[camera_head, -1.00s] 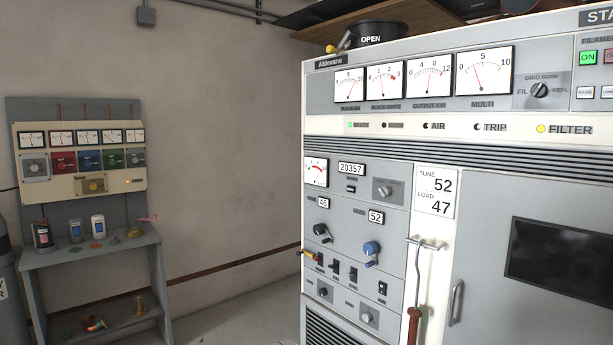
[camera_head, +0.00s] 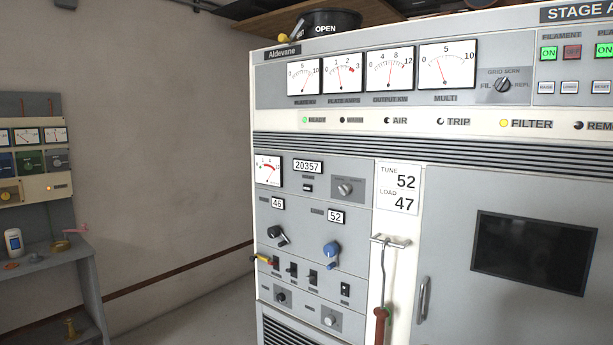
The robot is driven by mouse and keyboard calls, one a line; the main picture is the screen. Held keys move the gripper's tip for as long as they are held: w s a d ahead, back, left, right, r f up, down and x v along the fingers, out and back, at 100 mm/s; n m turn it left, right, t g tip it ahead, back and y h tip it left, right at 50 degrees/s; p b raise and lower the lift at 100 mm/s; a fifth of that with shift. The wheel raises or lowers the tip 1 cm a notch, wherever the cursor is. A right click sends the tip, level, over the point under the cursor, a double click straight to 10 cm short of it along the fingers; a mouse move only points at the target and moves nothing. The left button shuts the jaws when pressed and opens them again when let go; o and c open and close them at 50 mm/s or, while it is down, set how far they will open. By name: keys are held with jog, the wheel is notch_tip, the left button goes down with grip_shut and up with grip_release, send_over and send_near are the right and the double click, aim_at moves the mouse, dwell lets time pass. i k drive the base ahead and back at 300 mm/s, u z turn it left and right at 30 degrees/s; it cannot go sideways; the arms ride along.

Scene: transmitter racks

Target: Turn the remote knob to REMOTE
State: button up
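The grey and cream transmitter rack (camera_head: 437,250) fills the right of the view. Several knobs are on it, and I cannot tell which one is the remote knob. Two small knobs sit low on the left panel, a black one (camera_head: 282,297) and a silver one (camera_head: 329,319); their labels are too small to read. A grey knob (camera_head: 345,188) sits higher up. A dark knob (camera_head: 503,85) is at the upper right, by GRID SCRN lettering. My gripper is not in view.
A black crank (camera_head: 278,236) and a blue crank (camera_head: 332,252) stick out above a row of switches. A hooked rod with a red-brown handle (camera_head: 381,315) hangs by the door handle (camera_head: 423,298). A shelf bench (camera_head: 55,265) stands at left. Floor shows between bench and rack.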

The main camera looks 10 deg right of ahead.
aim_at(345, 189)
jog(key=u, duration=0.15)
jog(key=i, duration=1.2)
jog(key=z, duration=0.45)
